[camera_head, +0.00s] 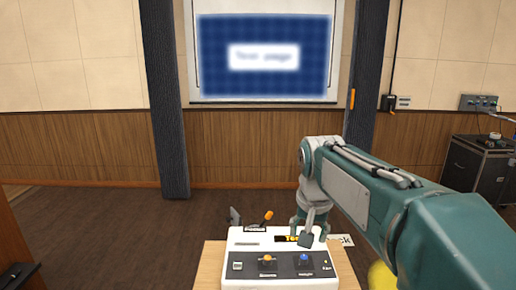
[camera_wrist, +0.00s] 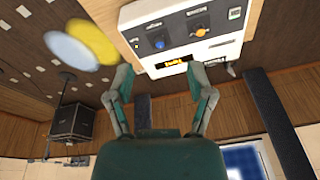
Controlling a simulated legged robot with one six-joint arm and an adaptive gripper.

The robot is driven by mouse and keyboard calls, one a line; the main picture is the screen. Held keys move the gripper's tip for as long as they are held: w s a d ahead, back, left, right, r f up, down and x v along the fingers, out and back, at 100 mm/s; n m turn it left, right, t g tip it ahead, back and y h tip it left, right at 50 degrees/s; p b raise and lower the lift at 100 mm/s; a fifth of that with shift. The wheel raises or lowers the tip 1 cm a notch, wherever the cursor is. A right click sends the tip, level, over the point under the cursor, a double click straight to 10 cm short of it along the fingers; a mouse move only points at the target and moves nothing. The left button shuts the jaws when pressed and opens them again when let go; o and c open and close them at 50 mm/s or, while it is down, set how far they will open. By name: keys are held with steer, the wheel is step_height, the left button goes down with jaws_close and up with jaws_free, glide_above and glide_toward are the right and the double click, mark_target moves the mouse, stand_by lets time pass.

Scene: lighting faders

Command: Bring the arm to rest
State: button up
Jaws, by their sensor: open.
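My arm, teal and grey, reaches in from the right in the head view. My gripper (camera_head: 309,230) hangs at its end over the back right part of a white control console (camera_head: 245,243). In the wrist view my gripper (camera_wrist: 160,72) has its two fingers spread apart, with nothing between them. The console (camera_wrist: 215,52) lies beyond the fingertips there, in an upside-down picture. It carries an orange knob (camera_head: 268,258), a blue knob (camera_head: 304,257) and a small lit display. Whether a fingertip touches the console cannot be told.
The console stands on a light wooden table (camera_head: 208,265). An orange-tipped lever (camera_head: 267,217) rises at its back. A blurred yellow round thing (camera_head: 381,277) is below my arm. A black cabinet (camera_head: 478,168) stands at right; a projection screen (camera_head: 264,60) hangs behind.

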steer(key=s+d+f+n+t, duration=0.1)
steer(key=s+d+f, duration=0.1)
steer(key=s, duration=0.8)
steer(key=s+d+f+n+t, duration=0.2)
steer(key=s+f, duration=0.3)
steer(key=s, duration=0.6)
steer(key=shift+d, duration=0.45)
